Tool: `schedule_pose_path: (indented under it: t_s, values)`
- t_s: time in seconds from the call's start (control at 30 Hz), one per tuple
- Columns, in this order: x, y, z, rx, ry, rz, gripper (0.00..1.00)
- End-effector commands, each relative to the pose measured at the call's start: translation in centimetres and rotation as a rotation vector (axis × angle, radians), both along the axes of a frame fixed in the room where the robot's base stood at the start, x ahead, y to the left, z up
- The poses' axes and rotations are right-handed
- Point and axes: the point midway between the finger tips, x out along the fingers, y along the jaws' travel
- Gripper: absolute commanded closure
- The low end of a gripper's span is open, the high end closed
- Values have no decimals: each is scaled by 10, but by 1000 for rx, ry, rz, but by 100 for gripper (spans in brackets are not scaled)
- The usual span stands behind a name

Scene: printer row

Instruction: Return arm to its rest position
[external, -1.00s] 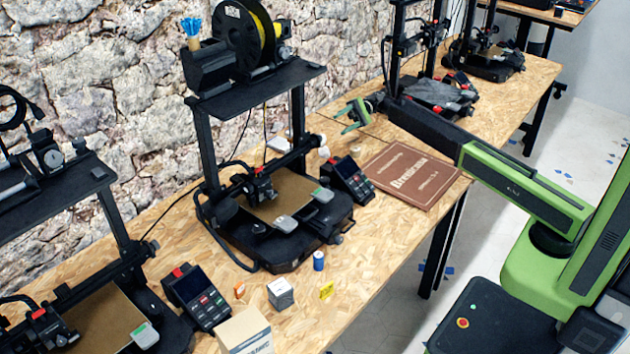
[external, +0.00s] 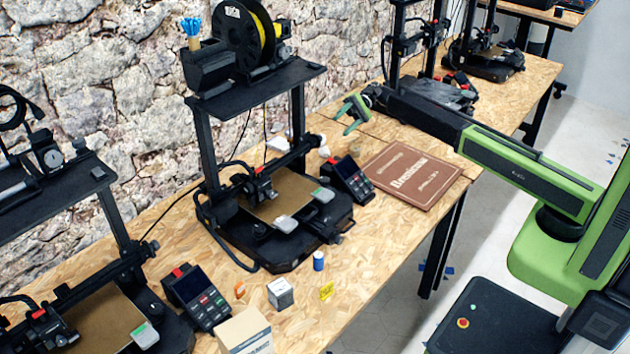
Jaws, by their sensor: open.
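My gripper (external: 350,113) is in the external view above the table, behind the brown book-like board (external: 411,175). Its green fingers are spread apart and nothing shows between them. My arm (external: 500,160), black and green, stretches left from my green base (external: 545,250) over the table's front edge. The gripper is to the right of the middle printer (external: 275,225) and apart from it.
The wooden table (external: 350,285) holds several printers. A small blue cylinder (external: 318,261), a grey box (external: 280,293), a yellow tag (external: 327,291) and a cardboard box (external: 244,332) lie near the front. A control screen (external: 350,178) stands between printer and board.

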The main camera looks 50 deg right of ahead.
Motion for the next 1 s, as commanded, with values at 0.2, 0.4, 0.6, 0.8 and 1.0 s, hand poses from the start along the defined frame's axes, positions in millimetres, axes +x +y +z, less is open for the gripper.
schedule_pose_path:
  t_s: [0.2,0.4,0.6,0.8,1.0]
  values:
    - [-108,61,-16,-374,-49,64,51]
    - [-214,27,-71,-890,-244,171,51]
    - [-257,-66,-108,-1303,-441,325,51]
    - [-246,-88,-109,-1377,-540,416,51]
    - [-246,-88,-109,-1375,-538,415,51]
